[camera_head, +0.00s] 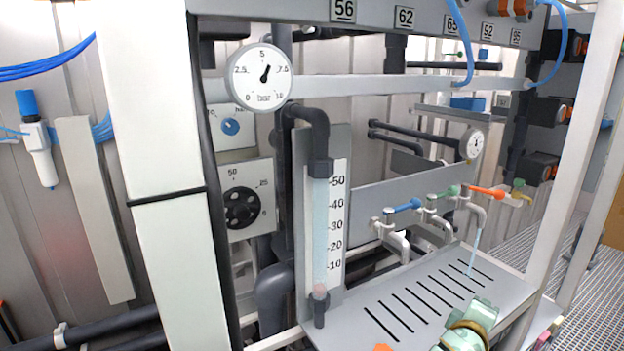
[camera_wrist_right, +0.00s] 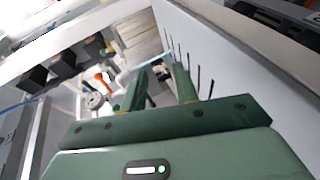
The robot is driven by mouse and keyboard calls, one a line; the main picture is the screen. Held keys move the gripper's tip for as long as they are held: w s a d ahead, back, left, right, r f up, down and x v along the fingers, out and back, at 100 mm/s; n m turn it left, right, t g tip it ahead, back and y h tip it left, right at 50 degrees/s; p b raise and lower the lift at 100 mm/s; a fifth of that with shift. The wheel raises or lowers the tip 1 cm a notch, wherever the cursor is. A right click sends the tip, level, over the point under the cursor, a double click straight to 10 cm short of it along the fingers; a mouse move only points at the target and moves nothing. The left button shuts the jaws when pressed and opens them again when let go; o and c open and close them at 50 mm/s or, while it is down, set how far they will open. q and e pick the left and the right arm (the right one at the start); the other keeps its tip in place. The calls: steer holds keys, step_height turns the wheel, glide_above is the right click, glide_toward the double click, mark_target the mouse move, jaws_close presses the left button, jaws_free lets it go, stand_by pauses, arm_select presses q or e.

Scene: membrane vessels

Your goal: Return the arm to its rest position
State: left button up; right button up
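My right arm's pale green end (camera_head: 466,326) shows at the bottom right of the head view, over the front of the slotted grey tray (camera_head: 405,288). In the right wrist view, the two green fingers of my right gripper (camera_wrist_right: 160,72) stand apart with no object held between them. Behind them are the orange tap handle (camera_wrist_right: 103,83) and a thin light-blue stream. My left gripper is not in view.
Taps with blue (camera_head: 408,205), green (camera_head: 445,192) and orange (camera_head: 485,192) handles stand behind the tray. A stream (camera_head: 474,252) falls from the orange-handled tap. A pressure gauge (camera_head: 259,77) and a scaled tube (camera_head: 320,235) stand left. A white post (camera_head: 565,150) is right.

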steer(key=s+a+f+g+y, duration=0.1)
steer(key=s+a+f+y, duration=0.15)
steer(key=s, duration=0.65)
steer(key=s+a+f+g+y, duration=0.15)
steer(key=s+f, duration=0.25)
steer(key=s, duration=0.5)
steer(key=s+a+f+g+y, duration=0.1)
steer(key=s+f, duration=0.2)
steer(key=s, duration=0.6)
steer(key=s+a+f+g+y+b, duration=0.1)
steer(key=a+f+b, duration=0.15)
steer(key=f, duration=0.95)
steer(key=s+a+f+m+g+y+b, duration=0.1)
steer(key=f+b, duration=0.3)
steer(key=f, duration=0.8)
steer(key=s+a+f+g+y+b, duration=0.1)
steer(key=s+f+b, duration=0.15)
steer(key=f, duration=0.85)
steer(key=s+f+m+g+y+b, duration=0.1)
steer(key=s+f+b, duration=0.3)
steer(key=s+f, duration=0.5)
steer(key=s+f+m+g+b, duration=0.2)
steer(key=s+f, duration=0.8)
steer(key=f, duration=0.5)
steer(key=shift+s+y+b, duration=0.2)
steer(key=shift+y+b, duration=0.2)
steer(key=shift+b, duration=0.5)
steer(key=shift+g, duration=0.25)
